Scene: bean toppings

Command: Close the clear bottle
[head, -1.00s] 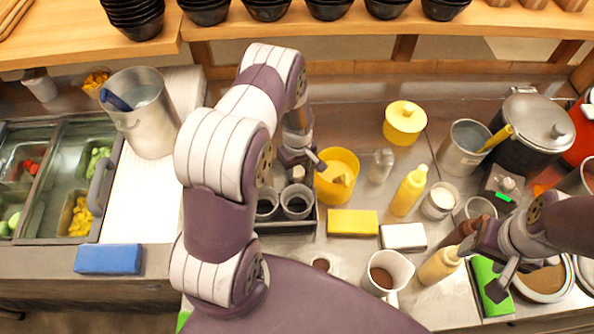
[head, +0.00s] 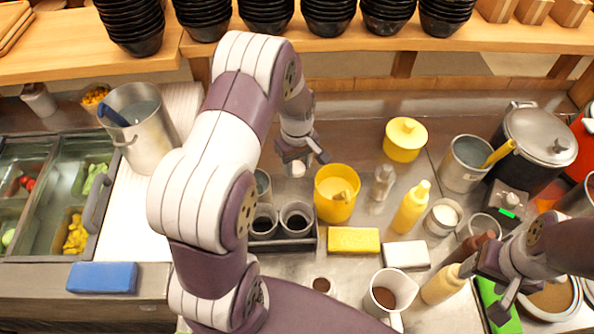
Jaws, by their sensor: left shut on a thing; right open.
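A small clear bottle (head: 383,183) stands upright on the steel counter, right of an open yellow tub. Its top is too small to tell whether it is capped. My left gripper (head: 304,166) is above the counter, left of the bottle and behind the yellow tub. It is shut on a small pale thing (head: 296,169), mostly hidden by the fingers; I cannot tell what it is. My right gripper (head: 487,289) is open at the right, beside a pale yellow bottle (head: 442,285) and a green block (head: 491,297), apart from the clear bottle.
The yellow tub (head: 336,205) and a yellow squeeze bottle (head: 411,208) flank the clear bottle. A dark tray (head: 285,244) with cups, a yellow sponge (head: 353,240) and a white block (head: 406,255) lie in front. Bare counter shows behind the bottle.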

